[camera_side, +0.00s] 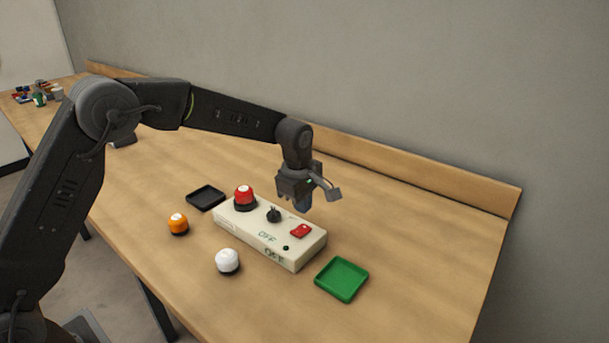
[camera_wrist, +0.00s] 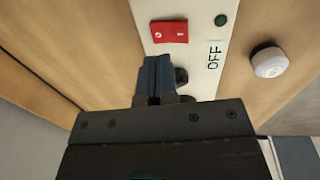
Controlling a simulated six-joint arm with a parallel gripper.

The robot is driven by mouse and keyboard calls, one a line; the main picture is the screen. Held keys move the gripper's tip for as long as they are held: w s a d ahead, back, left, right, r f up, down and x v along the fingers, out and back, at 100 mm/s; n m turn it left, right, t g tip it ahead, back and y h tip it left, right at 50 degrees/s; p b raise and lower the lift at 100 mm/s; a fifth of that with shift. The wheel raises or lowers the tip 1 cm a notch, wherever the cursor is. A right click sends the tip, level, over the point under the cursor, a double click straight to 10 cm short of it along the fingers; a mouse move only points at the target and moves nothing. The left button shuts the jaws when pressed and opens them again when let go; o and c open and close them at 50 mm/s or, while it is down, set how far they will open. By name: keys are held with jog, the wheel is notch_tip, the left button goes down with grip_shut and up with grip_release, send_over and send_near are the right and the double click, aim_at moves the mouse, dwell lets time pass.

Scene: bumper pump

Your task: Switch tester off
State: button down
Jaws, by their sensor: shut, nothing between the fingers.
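A small dark green lamp (camera_side: 286,248) is near the front edge. My gripper (camera_side: 303,204) is shut and empty above the box's back edge, apart from the switch. In the wrist view the fingers (camera_wrist: 153,78) point toward the box, with the rocker switch (camera_wrist: 169,31) beyond them and the knob (camera_wrist: 181,75) partly hidden beside them.
A red dome (camera_side: 244,195) on a black base is at the box's left end. An orange dome (camera_side: 178,222) and a white dome (camera_side: 228,260) stand in front. A black tray (camera_side: 205,194) is at left, a green tray (camera_side: 343,278) at right.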

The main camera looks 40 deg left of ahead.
notch_tip(320, 180, up, 9)
jog(key=w, duration=0.1)
jog(key=shift+f, duration=0.15)
jog(key=s+a+r+m+t, duration=0.1)
jog(key=s+r+m, duration=0.4)
jog(key=s, duration=0.4)
jog(key=s+a+r+m+t, duration=0.15)
jog(key=s+r+m, duration=0.25)
jog(key=s, duration=0.4)
jog(key=s+a+f+m+t, duration=0.1)
jog(key=s+m, duration=0.3)
jog(key=s, duration=0.4)
jog(key=s+f+m, duration=0.4)
jog(key=s+m, duration=0.1)
jog(key=s, duration=0.3)
jog(key=shift+s+a+t, duration=0.2)
jog(key=shift+a+t, duration=0.15)
